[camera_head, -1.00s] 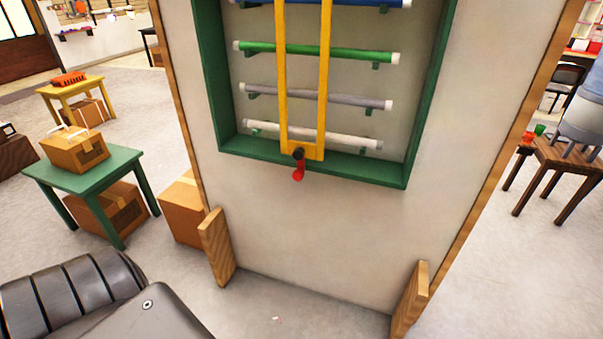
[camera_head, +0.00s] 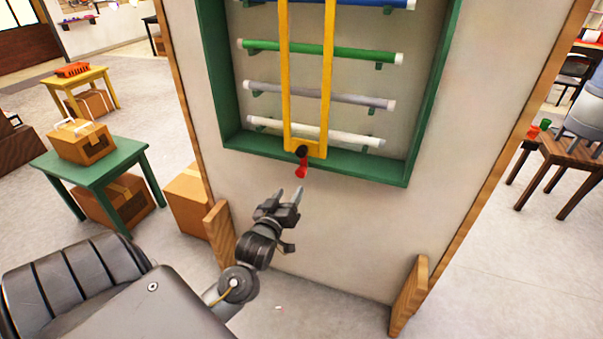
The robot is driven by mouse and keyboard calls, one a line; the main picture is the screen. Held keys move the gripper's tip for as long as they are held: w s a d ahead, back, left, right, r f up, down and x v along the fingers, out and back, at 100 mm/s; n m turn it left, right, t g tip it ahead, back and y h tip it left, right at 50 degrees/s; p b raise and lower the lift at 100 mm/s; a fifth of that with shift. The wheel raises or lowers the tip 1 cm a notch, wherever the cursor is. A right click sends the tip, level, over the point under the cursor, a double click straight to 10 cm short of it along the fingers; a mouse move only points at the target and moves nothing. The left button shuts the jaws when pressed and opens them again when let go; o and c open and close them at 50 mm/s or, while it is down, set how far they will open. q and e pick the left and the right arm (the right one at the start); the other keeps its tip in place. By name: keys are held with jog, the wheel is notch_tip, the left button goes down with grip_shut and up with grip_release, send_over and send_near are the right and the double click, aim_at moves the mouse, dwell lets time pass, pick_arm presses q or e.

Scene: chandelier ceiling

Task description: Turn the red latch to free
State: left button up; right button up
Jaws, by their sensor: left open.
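The red latch (camera_head: 301,170) hangs down from a dark round pivot (camera_head: 301,151) at the bottom of the yellow frame (camera_head: 326,85). The yellow frame stands in front of a green-edged rack (camera_head: 350,170) on the wall panel. My left gripper (camera_head: 287,200) is below and slightly left of the latch, apart from it, with its fingers pointing up. It is open and I see nothing between its fingers. My right gripper is not in view.
Behind the yellow frame, the rack holds blue, green (camera_head: 320,51), grey and white (camera_head: 315,131) tubes. Wooden braces stand at the panel's lower left (camera_head: 219,232) and lower right (camera_head: 410,296). A green table (camera_head: 95,165) with a box is at left.

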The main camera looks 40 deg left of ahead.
aim_at(300, 176)
pick_arm(q)
jog(key=p+x, duration=0.1)
jog(key=x, duration=0.9)
jog(key=shift+w+a+f+p, duration=0.1)
jog(key=shift+w+a+p, duration=0.05)
jog(key=shift+w+p, duration=0.2)
jog(key=shift+s, duration=0.1)
jog(key=shift+c, duration=0.2)
jog(key=c, duration=0.9)
